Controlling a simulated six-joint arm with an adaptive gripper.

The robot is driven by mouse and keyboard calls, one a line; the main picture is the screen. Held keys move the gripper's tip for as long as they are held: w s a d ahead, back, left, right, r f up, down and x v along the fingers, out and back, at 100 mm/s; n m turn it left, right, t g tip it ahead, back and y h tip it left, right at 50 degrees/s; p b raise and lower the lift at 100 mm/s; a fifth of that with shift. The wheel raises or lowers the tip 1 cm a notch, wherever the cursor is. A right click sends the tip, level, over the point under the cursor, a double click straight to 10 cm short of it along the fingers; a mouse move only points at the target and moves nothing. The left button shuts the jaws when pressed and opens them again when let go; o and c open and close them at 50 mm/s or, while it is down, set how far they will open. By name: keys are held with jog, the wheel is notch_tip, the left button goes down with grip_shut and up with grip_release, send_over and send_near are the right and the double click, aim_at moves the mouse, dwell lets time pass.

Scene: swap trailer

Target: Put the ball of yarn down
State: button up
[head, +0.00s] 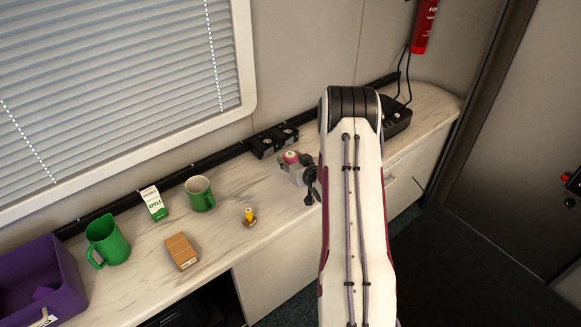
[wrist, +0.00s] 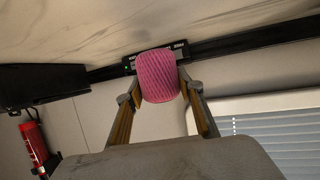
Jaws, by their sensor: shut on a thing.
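The pink ball of yarn (wrist: 158,76) is held between the two fingers of my gripper (wrist: 160,92) in the wrist view. In the head view the yarn (head: 291,157) shows small and pink at the tip of my gripper (head: 297,168), over the back part of the counter (head: 275,215). My gripper is shut on the yarn. The wrist picture appears upside down, with the counter at its top. I cannot tell whether the yarn touches the counter.
A green mug (head: 201,194), a drink carton (head: 153,203), a yellow-topped object (head: 249,216), a cardboard box (head: 181,251), a green pitcher (head: 107,241) and a purple bin (head: 68,283) stand to the left. Black chargers (head: 273,141) lie behind my gripper. The counter between is clear.

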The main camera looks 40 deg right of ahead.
jog(key=shift+f, duration=1.75)
jog(key=shift+f, duration=0.15)
jog(key=o, duration=1.1)
jog(key=shift+s, duration=0.1)
jog(key=shift+v, duration=6.05)
